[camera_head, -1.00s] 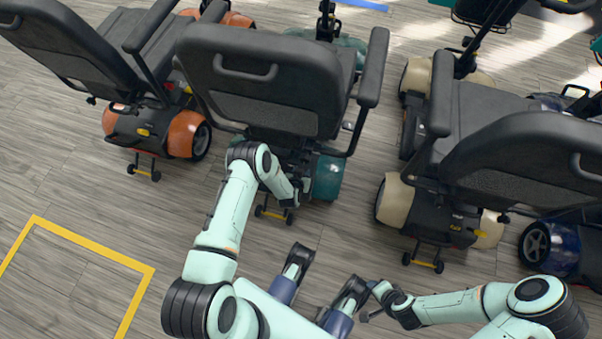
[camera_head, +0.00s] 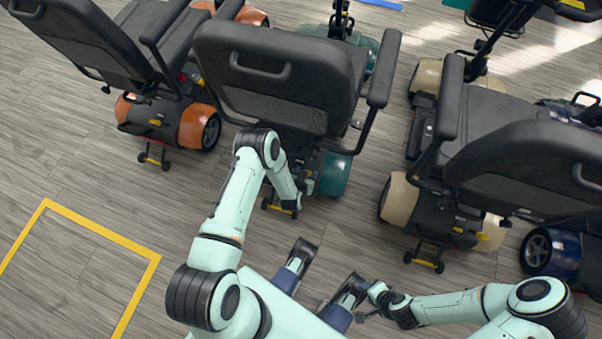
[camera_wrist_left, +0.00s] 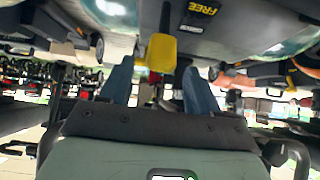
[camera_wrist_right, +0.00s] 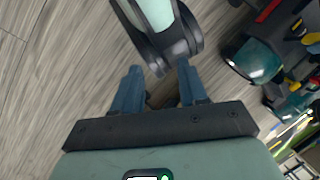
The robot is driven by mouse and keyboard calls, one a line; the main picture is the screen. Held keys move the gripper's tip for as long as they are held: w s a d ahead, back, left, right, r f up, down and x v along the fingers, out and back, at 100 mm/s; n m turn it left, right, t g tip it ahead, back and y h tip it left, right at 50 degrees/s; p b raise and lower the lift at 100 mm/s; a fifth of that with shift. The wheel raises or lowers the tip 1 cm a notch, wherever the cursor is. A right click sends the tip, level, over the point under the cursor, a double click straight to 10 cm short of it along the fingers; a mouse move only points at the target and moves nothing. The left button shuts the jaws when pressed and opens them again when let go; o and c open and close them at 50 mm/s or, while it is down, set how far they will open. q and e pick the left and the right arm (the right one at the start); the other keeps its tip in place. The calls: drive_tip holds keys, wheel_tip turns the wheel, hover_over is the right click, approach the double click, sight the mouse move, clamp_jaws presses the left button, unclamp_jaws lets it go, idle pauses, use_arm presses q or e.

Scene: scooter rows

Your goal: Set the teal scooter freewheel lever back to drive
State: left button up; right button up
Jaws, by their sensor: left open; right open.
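The teal scooter (camera_head: 335,174) stands in the upper middle of the head view, its black seat back (camera_head: 270,85) towards me. My right gripper (camera_wrist_right: 158,90) is open and empty, low over the floor.
An orange scooter (camera_head: 198,127) stands to the left and a cream scooter (camera_head: 398,200) to the right, with a blue one (camera_head: 553,250) beyond. A yellow floor outline (camera_head: 100,230) lies at the lower left. Bare floor lies between the scooters and me.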

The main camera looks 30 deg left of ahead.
use_arm(q)
drive_tip(key=p+v, duration=0.1)
drive_tip(key=v, duration=0.7)
drive_tip(key=shift+p, duration=0.4)
use_arm(e)
drive_tip(key=shift+g+y, duration=0.3)
drive_tip(key=shift+g, duration=0.3)
drive_tip(key=s+r, duration=0.1)
drive_tip(key=s+a+r, duration=0.1)
drive_tip(key=s, duration=0.1)
drive_tip(key=shift+s+a+r, duration=0.2)
drive_tip(key=shift+a+r, duration=0.05)
drive_tip(key=shift+r, duration=0.15)
use_arm(q)
drive_tip(key=s+d+r+g+h, duration=0.2)
drive_tip(key=s+d+g+h, duration=0.15)
drive_tip(key=s+d, duration=0.45)
drive_tip(key=s+d+r+g+h, duration=0.3)
drive_tip(key=s+g, duration=0.2)
drive_tip(key=s, duration=0.7)
wheel_tip(320, 180, up, 13)
drive_tip(key=s+d+g+p, duration=0.1)
drive_tip(key=g+p, duration=0.1)
drive_tip(key=p, duration=1.1)
drive_tip(key=shift+s+n+p, duration=0.2)
drive_tip(key=shift+n+p, duration=0.1)
use_arm(e)
wheel_tip(320, 180, up, 13)
drive_tip(key=shift+w+f+g, duration=0.15)
drive_tip(key=shift+w+g, duration=0.15)
